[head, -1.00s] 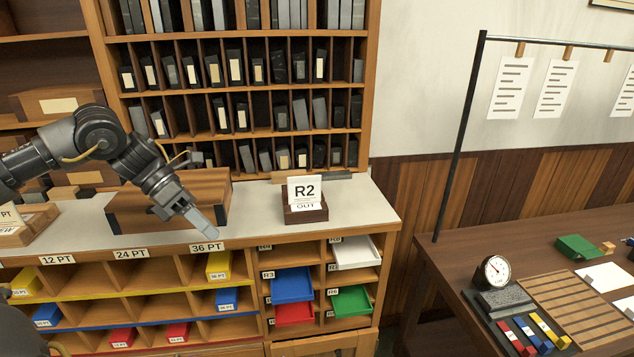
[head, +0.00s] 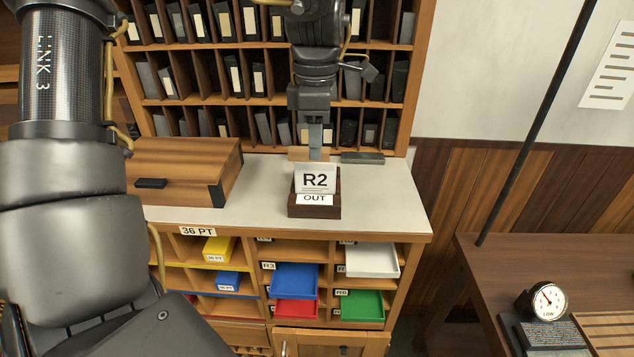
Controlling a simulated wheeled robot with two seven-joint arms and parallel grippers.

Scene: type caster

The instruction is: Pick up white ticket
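The white ticket (head: 315,178), marked R2, stands upright in a small dark wooden holder (head: 314,210) labelled OUT on the grey counter. My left gripper (head: 315,150) points down just above and behind the ticket's top edge. Its fingers look narrow and edge-on from here, so I cannot tell whether they are open or touching the ticket. My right gripper is not in view.
A wooden case (head: 180,165) lies on the counter to the left. A dark bar (head: 362,158) lies at the back right. Below are cubbies with blue (head: 294,280), white (head: 370,260) and green (head: 360,305) trays. The counter (head: 385,205) right of the holder is clear.

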